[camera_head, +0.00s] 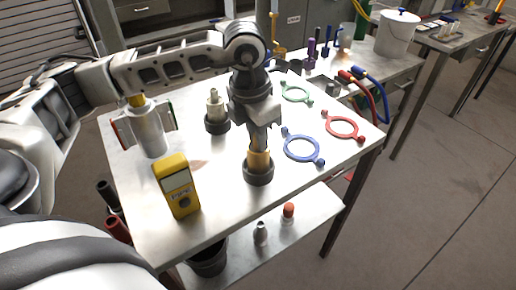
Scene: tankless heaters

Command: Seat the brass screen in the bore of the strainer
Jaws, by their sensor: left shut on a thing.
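The brass screen (259,158) is a tan-gold cylinder near the middle of the table. It stands upright at the mouth of a short dark round cup, which looks like the strainer (258,175). The screen's lower end is hidden by the cup's rim, so I cannot tell how deep it sits. My left gripper (260,146) points down from above and is shut on the screen's upper part. Its fingers hide part of the screen. My right gripper is not in view.
A yellow meter (177,186) and a grey cylinder (149,133) stand to the left. A pale fitting on a dark base (216,122) is behind. Blue (303,148), red (342,127) and green (296,93) rings lie right. The front right tabletop is clear.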

